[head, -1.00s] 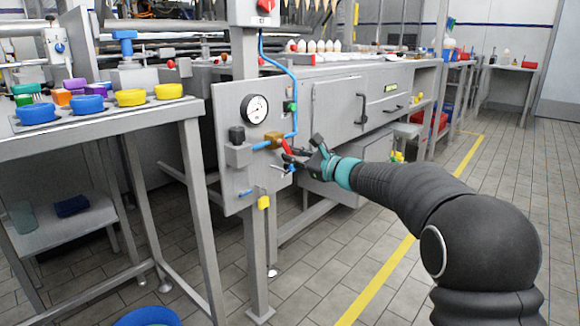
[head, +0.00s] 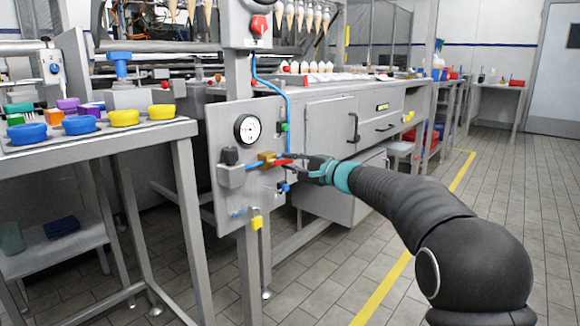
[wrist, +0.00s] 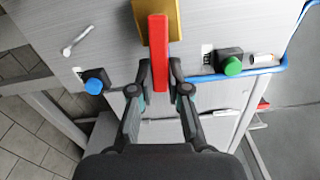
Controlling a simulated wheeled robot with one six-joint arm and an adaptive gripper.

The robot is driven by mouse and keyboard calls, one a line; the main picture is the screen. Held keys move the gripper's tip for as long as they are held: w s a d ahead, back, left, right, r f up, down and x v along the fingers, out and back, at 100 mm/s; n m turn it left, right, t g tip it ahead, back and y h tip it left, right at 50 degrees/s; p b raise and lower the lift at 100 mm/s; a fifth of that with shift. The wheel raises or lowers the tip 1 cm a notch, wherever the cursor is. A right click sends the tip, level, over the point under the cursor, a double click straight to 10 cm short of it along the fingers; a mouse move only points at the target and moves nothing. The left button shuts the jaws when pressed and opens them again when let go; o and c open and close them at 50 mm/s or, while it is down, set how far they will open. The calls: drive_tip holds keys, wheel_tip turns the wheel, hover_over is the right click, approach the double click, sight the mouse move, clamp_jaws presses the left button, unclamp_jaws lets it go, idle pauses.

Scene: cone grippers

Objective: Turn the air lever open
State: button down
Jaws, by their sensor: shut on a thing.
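The air lever is a red bar (head: 284,161) on a brass valve body (head: 266,158) on the grey panel. It lies about level, pointing right from the valve, roughly in line with the short blue pipe on its left. In the wrist view the red lever (wrist: 158,50) runs straight from the brass body (wrist: 173,22) down between my fingers. My gripper (head: 307,168) is shut on the lever's free end; the fingertips (wrist: 160,76) sit on both sides of it.
On the panel are a round gauge (head: 247,129), a green button (wrist: 232,66), a blue knob (wrist: 94,86) and a yellow tag (head: 257,223). A blue hose (head: 272,88) runs above the valve. A table with coloured lids (head: 124,118) stands left. The floor at right is clear.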

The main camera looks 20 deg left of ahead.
drive_tip(key=shift+r+n, duration=0.3)
drive_tip(key=shift+n, duration=0.4)
drive_tip(key=c, duration=1.1)
unclamp_jaws()
drive_tip(key=shift+d, duration=0.15)
drive_tip(key=v, duration=1.1)
drive_tip(key=shift+s+d, duration=0.15)
drive_tip(key=shift+d, duration=0.2)
